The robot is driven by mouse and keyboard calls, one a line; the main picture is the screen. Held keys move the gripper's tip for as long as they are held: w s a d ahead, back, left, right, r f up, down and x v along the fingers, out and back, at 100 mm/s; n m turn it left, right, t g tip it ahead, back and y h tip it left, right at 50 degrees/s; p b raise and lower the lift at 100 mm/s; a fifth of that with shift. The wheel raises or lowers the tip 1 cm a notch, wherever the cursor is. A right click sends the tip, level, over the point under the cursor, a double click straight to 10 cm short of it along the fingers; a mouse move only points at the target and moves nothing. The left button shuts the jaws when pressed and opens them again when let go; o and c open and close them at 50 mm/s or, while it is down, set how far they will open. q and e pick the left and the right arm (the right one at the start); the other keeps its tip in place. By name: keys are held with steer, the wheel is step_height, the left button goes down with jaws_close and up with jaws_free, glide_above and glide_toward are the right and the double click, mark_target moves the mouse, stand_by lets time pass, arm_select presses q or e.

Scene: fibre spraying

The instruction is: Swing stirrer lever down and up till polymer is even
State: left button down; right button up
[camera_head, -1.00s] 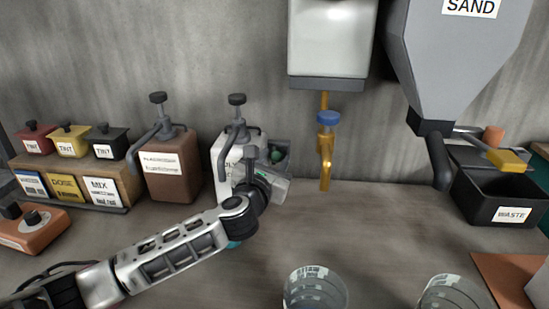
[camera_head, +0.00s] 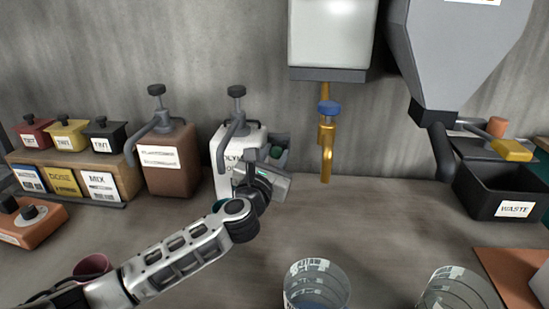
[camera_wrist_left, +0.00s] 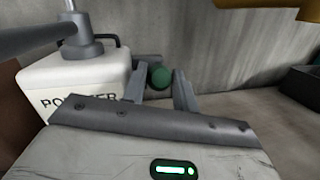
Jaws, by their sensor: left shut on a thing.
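The white polymer container (camera_head: 222,171) with a grey pump on top stands near the back wall. It also shows in the left wrist view (camera_wrist_left: 70,77). The stirrer lever's green knob (camera_head: 277,152) is at its right side. In the left wrist view, the round green knob (camera_wrist_left: 160,77) sits between the two fingers of my left gripper (camera_wrist_left: 161,88), which is shut on it. In the head view, my left gripper (camera_head: 278,165) is at the right of the container and partly covers it. The polymer inside cannot be seen. My right gripper is not in view.
A brown pump container (camera_head: 168,175) stands to the left, near the tint boxes (camera_head: 66,138). A brass tap (camera_head: 326,150) hangs to the right. Clear cups (camera_head: 316,285) are at the front. A black waste bin (camera_head: 482,190) is far right. The middle counter is clear.

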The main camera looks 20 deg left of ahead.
arm_select(q)
steer(key=shift+s+d+f, duration=0.1)
steer(key=shift+s+f, duration=0.15)
steer(key=shift+f, duration=1.15)
steer(key=shift+s+f, duration=0.2)
steer(key=shift+f, duration=1.15)
steer(key=c, duration=1.4)
jaws_free()
steer(key=shift+w, duration=0.2)
steer(key=shift+s+r, duration=0.1)
steer(key=s, duration=0.5)
steer(key=s+f+b, duration=0.1)
steer(key=s, duration=0.4)
steer(key=s+f, duration=0.1)
steer(key=s, duration=0.4)
steer(key=shift+s+b, duration=0.35)
